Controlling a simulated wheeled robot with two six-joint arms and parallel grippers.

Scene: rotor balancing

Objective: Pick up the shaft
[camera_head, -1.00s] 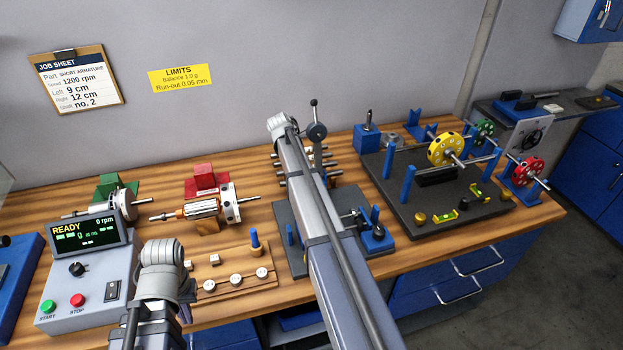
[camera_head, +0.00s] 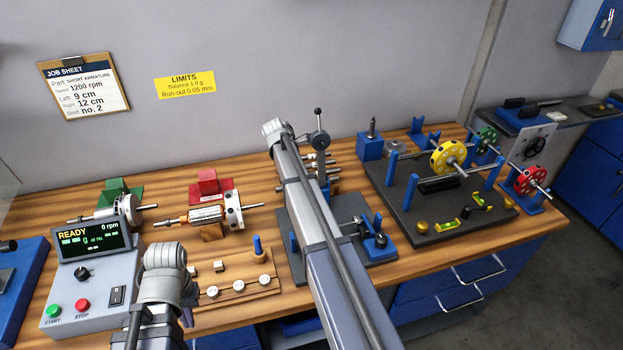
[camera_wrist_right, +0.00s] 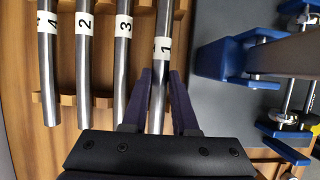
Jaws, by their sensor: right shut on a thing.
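Several steel shafts lie side by side on a wooden rack in the right wrist view, with white tags: shaft 4 (camera_wrist_right: 47,65), shaft 2 (camera_wrist_right: 84,65), shaft 3 (camera_wrist_right: 122,65) and shaft 1 (camera_wrist_right: 160,100). My right gripper (camera_wrist_right: 162,78) is shut on shaft 1, its dark fingers on either side of the bar just below the tag.
The job sheet (camera_head: 84,88) reads shaft no. 2. A control box (camera_head: 85,285) stands left, near an armature (camera_head: 207,214) and a wooden weight tray (camera_head: 238,289). A dark plate with posts (camera_head: 415,225) holds a yellow wheel (camera_head: 447,157) at the right.

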